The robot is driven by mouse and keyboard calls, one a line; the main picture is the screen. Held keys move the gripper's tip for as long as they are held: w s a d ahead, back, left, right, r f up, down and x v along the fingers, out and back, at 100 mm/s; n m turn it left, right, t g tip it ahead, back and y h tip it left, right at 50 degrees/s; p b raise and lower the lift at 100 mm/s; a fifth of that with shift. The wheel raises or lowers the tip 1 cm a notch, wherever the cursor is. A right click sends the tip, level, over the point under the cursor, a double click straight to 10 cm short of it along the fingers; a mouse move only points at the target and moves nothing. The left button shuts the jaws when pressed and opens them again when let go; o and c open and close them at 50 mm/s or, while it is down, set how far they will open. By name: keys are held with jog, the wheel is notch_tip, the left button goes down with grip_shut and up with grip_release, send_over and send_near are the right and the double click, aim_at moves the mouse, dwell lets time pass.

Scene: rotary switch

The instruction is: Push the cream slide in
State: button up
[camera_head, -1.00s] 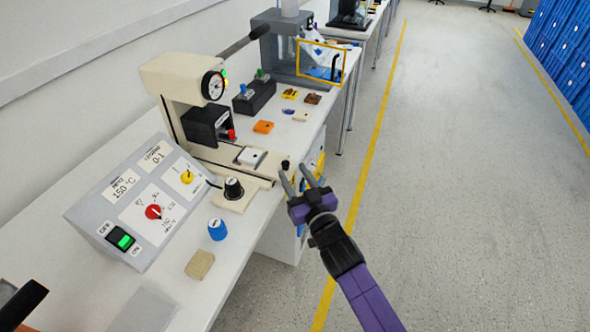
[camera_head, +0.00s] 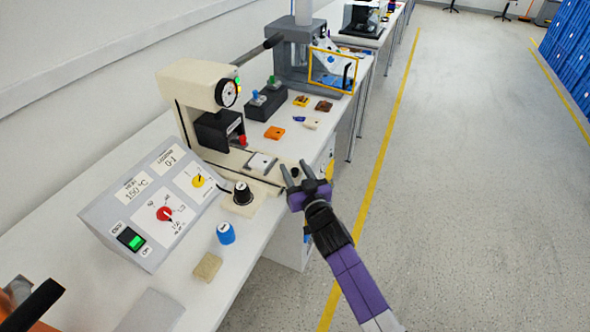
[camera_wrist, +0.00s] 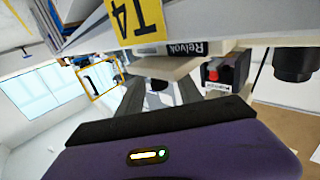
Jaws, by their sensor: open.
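The cream slide (camera_head: 273,176) sticks out of the front of the cream press (camera_head: 196,84) toward the bench edge. It bears a light square piece (camera_head: 262,163) and a dark round knob near its outer end. My gripper (camera_head: 294,168) is open at this outer end, and the knob shows between its fingers in the head view. The wrist view shows the slide's cream front (camera_wrist: 172,68) beyond the open fingers (camera_wrist: 160,95), with the dark knob there. I cannot tell whether the fingers touch it.
A grey control box (camera_head: 150,205) and a black knob (camera_head: 242,192) on a cream base stand nearer. A blue cap (camera_head: 226,233) and a tan block (camera_head: 207,266) lie on the bench. A grey machine (camera_head: 293,62) stands behind. The floor at right is clear.

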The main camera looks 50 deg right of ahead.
jog(key=shift+c, duration=0.4)
grip_shut()
dwell(0.9)
